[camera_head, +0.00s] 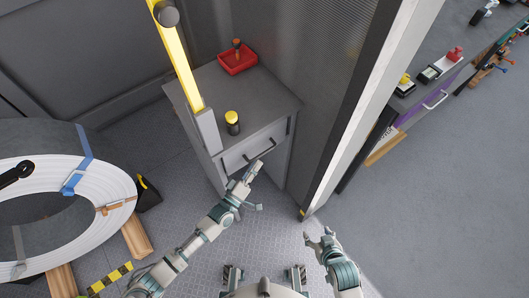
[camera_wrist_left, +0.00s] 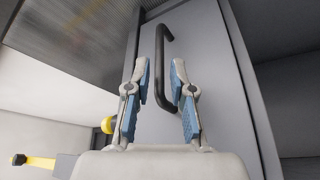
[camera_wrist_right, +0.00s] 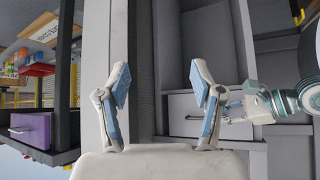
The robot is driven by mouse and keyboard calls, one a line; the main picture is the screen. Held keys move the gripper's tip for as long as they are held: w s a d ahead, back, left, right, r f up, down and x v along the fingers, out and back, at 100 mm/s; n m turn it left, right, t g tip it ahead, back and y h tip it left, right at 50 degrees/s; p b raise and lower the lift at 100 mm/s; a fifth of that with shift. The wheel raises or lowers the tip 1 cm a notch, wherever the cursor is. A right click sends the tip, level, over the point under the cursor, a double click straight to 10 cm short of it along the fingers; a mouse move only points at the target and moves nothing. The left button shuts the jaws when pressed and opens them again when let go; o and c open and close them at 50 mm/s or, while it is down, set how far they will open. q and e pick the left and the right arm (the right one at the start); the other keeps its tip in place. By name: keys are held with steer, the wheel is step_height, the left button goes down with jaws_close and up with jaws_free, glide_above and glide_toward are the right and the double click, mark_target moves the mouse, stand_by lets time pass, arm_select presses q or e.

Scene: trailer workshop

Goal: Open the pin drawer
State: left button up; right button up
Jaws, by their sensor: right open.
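The pin drawer (camera_head: 240,152) is the light front in the small grey cabinet (camera_head: 258,98); it looks shut. Its dark bar handle (camera_head: 260,154) runs across the front. My left gripper (camera_head: 250,172) is just in front of the handle. In the left wrist view the left gripper (camera_wrist_left: 160,75) is open, and the handle (camera_wrist_left: 163,70) shows between its fingertips; I cannot tell whether they touch it. My right gripper (camera_head: 320,238) is open and empty, low and to the right; its blue pads (camera_wrist_right: 160,88) are apart in the right wrist view.
A red tray (camera_head: 237,62) and a yellow-topped black can (camera_head: 232,122) stand on the cabinet. A yellow post (camera_head: 178,60) is at its left, a grey wall panel (camera_head: 365,110) at its right. A large white coil (camera_head: 75,200) lies at left. A workbench with a purple drawer (camera_head: 425,108) is at right.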

mark_target(263, 153)
arm_select(q)
steer(key=x, duration=0.5)
steer(key=shift+w+a+b, duration=0.2)
steer(key=shift+w+b, duration=0.1)
steer(key=shift+w, duration=0.05)
steer(key=shift+d, duration=0.2)
arm_select(e)
steer(key=shift+w+a+r+t, duration=0.3)
steer(key=shift+w+a+t, duration=0.05)
steer(key=shift+w, duration=0.15)
steer(key=shift+w+a+r+t, duration=0.3)
steer(key=shift+w+a+t, duration=0.05)
steer(key=shift+w, duration=0.1)
arm_select(q)
steer(key=shift+d+r, duration=0.1)
arm_select(e)
steer(key=shift+d, duration=0.1)
arm_select(q)
jaws_close()
arm_select(e)
steer(key=shift+f, duration=0.1)
